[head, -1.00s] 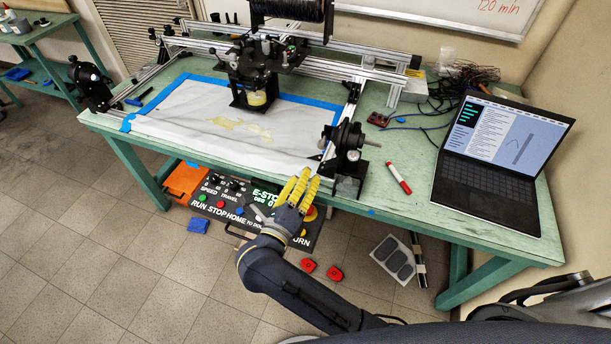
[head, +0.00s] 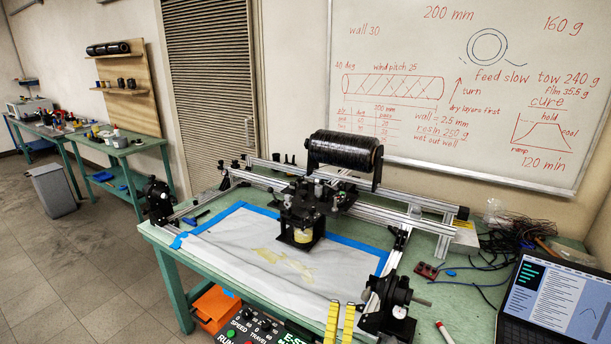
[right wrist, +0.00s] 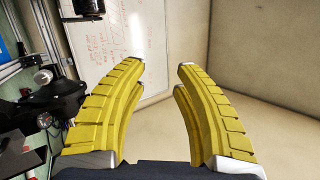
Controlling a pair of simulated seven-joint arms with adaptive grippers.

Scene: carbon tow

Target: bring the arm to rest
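My right gripper (head: 340,322) shows at the bottom of the head view as two yellow fingers pointing up, in front of the table's near edge. In the right wrist view its yellow fingers (right wrist: 160,80) stand apart with nothing between them, so it is open and empty. The rest of the right arm is below the head view. My left gripper is in neither view.
A winding machine with a black tow spool (head: 345,152) stands on the green table. A black chuck (head: 392,300) is just right of my right gripper. A laptop (head: 555,305), red marker (head: 444,332) and cables (head: 500,235) lie farther right. A control panel (head: 250,328) is below the table edge.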

